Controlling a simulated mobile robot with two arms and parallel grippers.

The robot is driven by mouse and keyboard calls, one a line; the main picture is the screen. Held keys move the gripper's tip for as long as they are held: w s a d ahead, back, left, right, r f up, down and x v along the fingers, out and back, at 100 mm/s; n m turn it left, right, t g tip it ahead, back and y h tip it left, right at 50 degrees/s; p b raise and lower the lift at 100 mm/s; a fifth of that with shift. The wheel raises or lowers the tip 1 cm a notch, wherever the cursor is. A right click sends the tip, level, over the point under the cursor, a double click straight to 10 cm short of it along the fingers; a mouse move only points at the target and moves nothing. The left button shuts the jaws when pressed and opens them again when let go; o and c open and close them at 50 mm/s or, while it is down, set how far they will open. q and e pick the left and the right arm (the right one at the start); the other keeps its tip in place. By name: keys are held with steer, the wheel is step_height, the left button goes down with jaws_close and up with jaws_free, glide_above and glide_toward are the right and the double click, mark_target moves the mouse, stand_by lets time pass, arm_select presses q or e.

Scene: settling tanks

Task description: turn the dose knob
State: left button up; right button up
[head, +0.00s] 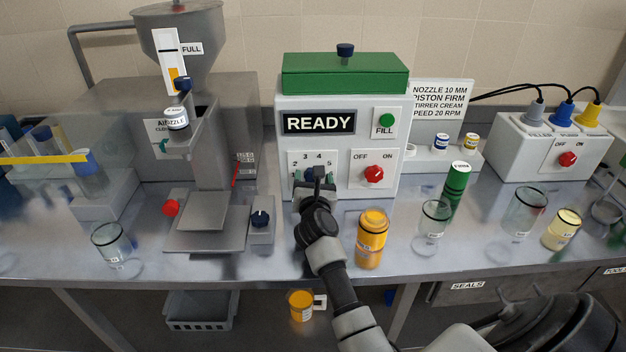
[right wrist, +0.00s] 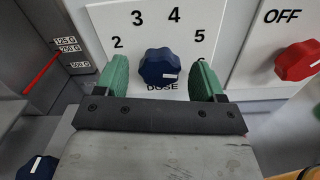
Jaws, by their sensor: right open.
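The dose knob (right wrist: 159,67) is dark blue and lobed, on the white front panel of the machine marked READY (head: 340,140). Its label DOSE is below it, and numbers 2 to 5 arc around it. A further number at right is mostly hidden by a finger. A white mark shows on the knob's right part. My right gripper (right wrist: 160,80) is open, with one green finger on each side of the knob and a visible gap on both sides. In the head view, my right gripper (head: 315,190) covers part of the dial. My left gripper is not in view.
A red OFF/ON knob (head: 374,174) is right of the dial. An orange-capped jar (head: 371,240) stands close to my right arm. Another blue knob (head: 261,218) and the steel filler (head: 212,150) are at left. Glass beakers and a green tube (head: 457,184) stand at right.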

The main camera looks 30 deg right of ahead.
steer(key=shift+w, duration=0.15)
steer(key=shift+c, duration=0.4)
steer(key=c, duration=0.8)
steer(key=shift+n+p, duration=3)
steer(key=shift+n, duration=0.9)
steer(key=shift+c, duration=0.2)
steer(key=o, duration=0.9)
